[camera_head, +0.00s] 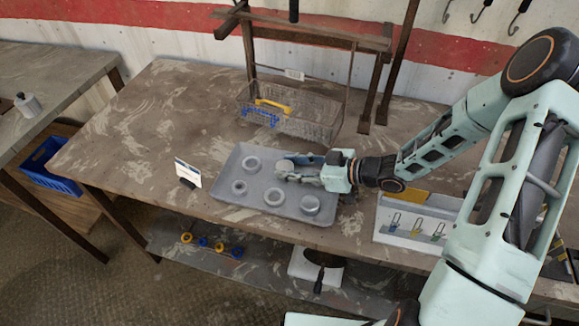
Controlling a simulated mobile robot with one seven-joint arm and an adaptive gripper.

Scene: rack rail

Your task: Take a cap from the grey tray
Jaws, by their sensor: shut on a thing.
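The grey tray (268,206) lies on the worktable. Several round grey caps are in it: one at the back left (253,164), one at the left (239,187), one in the middle (274,197) and one at the front right (310,205). My gripper (284,171) reaches in from the right over the back part of the tray. It is shut on a grey cap (284,165) at its fingertips. I cannot tell whether this cap is clear of the tray floor.
A wire basket (318,131) with yellow and blue things stands behind the tray, below a wooden frame (315,38). A small white card (187,174) stands left of the tray. A white box with hooks (412,222) is at the right. The table's left part is clear.

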